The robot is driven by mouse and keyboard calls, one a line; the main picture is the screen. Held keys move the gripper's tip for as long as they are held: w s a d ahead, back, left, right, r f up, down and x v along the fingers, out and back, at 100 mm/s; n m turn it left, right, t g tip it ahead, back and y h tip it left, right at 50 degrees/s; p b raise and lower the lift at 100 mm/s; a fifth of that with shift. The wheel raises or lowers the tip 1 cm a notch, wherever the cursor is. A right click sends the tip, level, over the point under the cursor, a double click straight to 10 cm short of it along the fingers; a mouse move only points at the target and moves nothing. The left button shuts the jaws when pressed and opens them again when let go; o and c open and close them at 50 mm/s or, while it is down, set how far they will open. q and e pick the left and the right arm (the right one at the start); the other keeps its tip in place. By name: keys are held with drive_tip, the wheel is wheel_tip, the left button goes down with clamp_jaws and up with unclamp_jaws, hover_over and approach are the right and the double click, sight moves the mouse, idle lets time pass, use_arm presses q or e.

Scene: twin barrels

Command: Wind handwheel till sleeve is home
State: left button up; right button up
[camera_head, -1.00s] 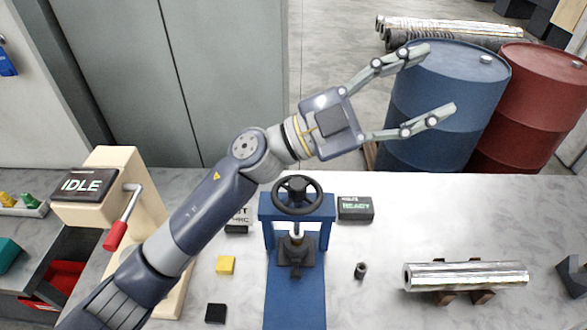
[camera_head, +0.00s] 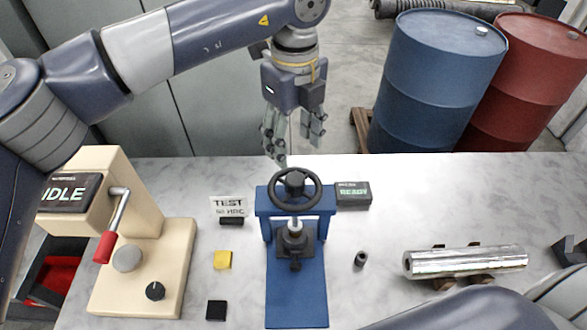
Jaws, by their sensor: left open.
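The black handwheel (camera_head: 294,208) sits on top of a blue press frame (camera_head: 268,232) on the bench. A bright spindle (camera_head: 295,227) comes down below the wheel to a dark block (camera_head: 295,242) on the blue base. I cannot tell which part is the sleeve; a small dark hollow cylinder (camera_head: 361,259) stands apart on the bench to the right. My left gripper (camera_head: 296,152) is open and empty, fingers pointing down, just behind and above the handwheel in the picture. I cannot tell if it touches. My right gripper is not in view.
A beige tester (camera_head: 180,270) with a red-handled lever (camera_head: 106,245) and IDLE screen stands left. A READY box (camera_head: 352,194) is beside the press. A shiny shaft (camera_head: 465,261) rests on supports at right. Blue (camera_head: 435,85) and red (camera_head: 525,85) barrels stand behind.

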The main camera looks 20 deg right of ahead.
sight(294, 177)
use_arm(q)
wheel_tip(294, 177, down, 8)
drive_tip(key=p, duration=0.3)
drive_tip(key=shift+f+p, duration=0.25)
drive_tip(key=shift+p, duration=0.1)
drive_tip(key=shift+s+f, duration=0.1)
drive_tip(key=shift+f, duration=0.45)
drive_tip(key=c, duration=1.1)
